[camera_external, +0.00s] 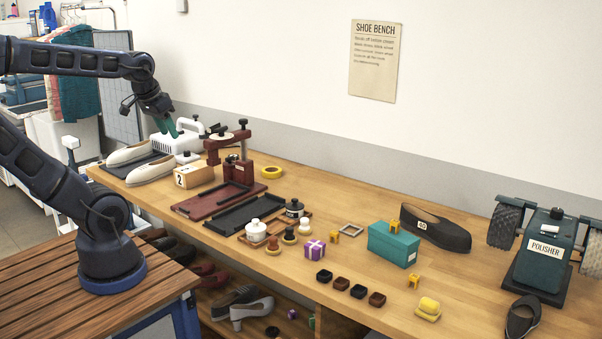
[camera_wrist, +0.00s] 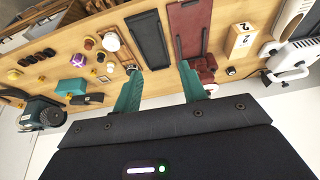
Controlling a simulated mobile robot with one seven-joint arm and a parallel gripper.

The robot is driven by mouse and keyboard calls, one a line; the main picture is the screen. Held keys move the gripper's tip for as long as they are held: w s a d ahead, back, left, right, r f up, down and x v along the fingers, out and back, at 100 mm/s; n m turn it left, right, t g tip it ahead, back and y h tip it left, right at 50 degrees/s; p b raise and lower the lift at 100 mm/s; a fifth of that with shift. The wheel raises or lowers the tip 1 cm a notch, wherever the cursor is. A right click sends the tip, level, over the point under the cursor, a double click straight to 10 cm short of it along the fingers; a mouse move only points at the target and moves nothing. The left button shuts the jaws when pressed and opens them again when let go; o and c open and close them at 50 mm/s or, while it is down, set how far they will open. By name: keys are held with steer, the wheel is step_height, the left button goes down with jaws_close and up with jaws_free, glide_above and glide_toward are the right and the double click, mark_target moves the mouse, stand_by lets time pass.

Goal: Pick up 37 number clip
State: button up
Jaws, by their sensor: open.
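Several small yellow clips are at the right half of the bench in the external view. One clip (camera_external: 394,225) is on top of a teal box (camera_external: 393,244), another clip (camera_external: 414,282) stands on the wood in front of it, and a third (camera_external: 334,237) stands left of the box. Their numbers are too small to read, so I cannot tell which is 37. My gripper (camera_external: 170,127) is far from them, above the bench's left end. Its teal fingers (camera_wrist: 158,85) are apart and empty in the wrist view. The teal box also shows there (camera_wrist: 72,87).
A dark shoe (camera_external: 436,228) marked 40 lies beside the box; the polisher (camera_external: 545,250) stands far right. A red press (camera_external: 230,160), black tray (camera_external: 247,214), and purple gift box (camera_external: 314,249) lie between. Small dark cups and a yellow block (camera_external: 428,309) line the front.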

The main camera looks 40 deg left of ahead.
steer(key=w+d+f+m, duration=0.2)
steer(key=w+d+m, duration=0.25)
steer(key=w, duration=0.45)
steer(key=m+g+h, duration=0.4)
steer(key=m+h, duration=0.1)
steer(key=m, duration=0.7)
glide_toward(334, 232)
steer(key=shift+x, duration=5.1)
steer(key=shift+w, duration=0.1)
steer(key=shift+c, duration=0.4)
jaws_close()
